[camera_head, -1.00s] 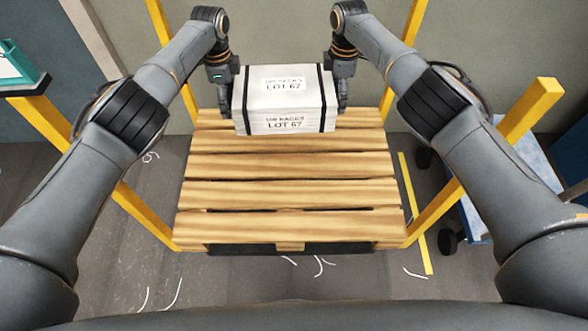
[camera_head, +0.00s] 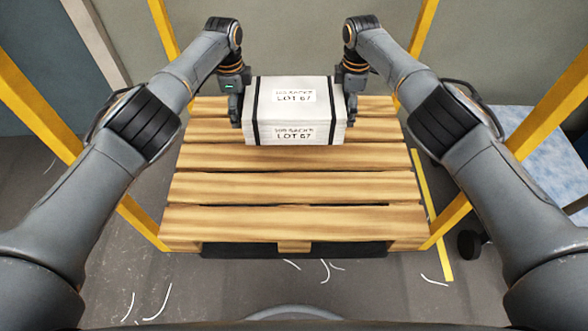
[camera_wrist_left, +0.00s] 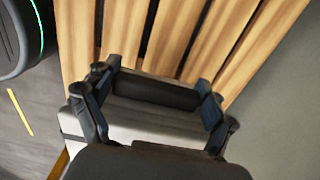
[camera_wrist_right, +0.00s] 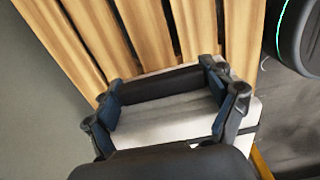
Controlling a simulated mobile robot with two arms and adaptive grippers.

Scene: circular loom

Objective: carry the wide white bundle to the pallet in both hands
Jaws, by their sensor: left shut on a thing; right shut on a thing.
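The wide white bundle (camera_head: 294,108) has two dark straps and the print "LOT 67". In the head view it is level over the far part of the wooden pallet (camera_head: 290,185); whether it touches the boards I cannot tell. My left gripper (camera_head: 238,108) is at its left end and my right gripper (camera_head: 350,106) at its right end. In the left wrist view the fingers (camera_wrist_left: 155,105) close around the bundle's end (camera_wrist_left: 150,122). In the right wrist view the fingers (camera_wrist_right: 168,105) do the same at the other end (camera_wrist_right: 165,118). The inner finger contacts are partly hidden.
Yellow posts (camera_head: 550,110) stand around the pallet's corners. A blue-topped cart (camera_head: 540,165) with black wheels is at the right. A yellow floor line (camera_head: 432,220) runs beside the pallet. The near pallet boards are bare. A wall is behind.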

